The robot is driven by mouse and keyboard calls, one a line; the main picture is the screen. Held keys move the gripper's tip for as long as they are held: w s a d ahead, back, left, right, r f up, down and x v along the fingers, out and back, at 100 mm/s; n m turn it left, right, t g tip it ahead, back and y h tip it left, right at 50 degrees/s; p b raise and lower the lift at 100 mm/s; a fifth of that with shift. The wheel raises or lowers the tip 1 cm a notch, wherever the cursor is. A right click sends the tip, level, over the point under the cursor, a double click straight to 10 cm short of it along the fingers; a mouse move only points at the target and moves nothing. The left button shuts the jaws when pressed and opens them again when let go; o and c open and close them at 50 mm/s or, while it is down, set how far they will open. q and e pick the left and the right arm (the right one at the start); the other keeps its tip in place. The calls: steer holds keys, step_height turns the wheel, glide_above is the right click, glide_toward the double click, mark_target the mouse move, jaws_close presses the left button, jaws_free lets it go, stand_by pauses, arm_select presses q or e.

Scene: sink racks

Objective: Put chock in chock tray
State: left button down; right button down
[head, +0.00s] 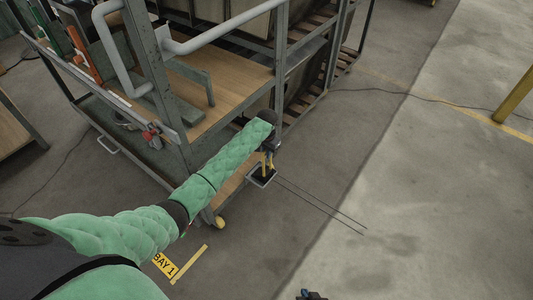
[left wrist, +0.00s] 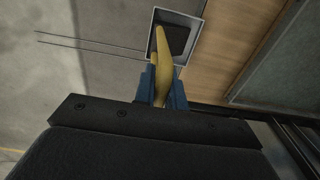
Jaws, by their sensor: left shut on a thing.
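The yellow chock (left wrist: 163,52) is between the blue fingers of my left gripper (left wrist: 161,88), which is shut on it. In the head view the chock (head: 264,164) hangs below the left gripper (head: 269,150). The small square chock tray (head: 250,179), with a grey rim and dark inside, lies under it. In the left wrist view the chock's tip overlaps the tray (left wrist: 187,12). I cannot tell whether the chock touches the tray's floor.
A grey metal cart (head: 165,90) with wooden shelves stands beside the tray, its posts close to my left arm. A yellow caster (head: 219,222) is at its front corner. Two thin dark lines (head: 325,207) run right from the tray. The concrete floor to the right is mostly clear.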

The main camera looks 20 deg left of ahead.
arm_select(q)
steer(key=c, duration=1.5)
jaws_free()
steer(key=shift+f, duration=0.1)
steer(key=shift+o, duration=0.2)
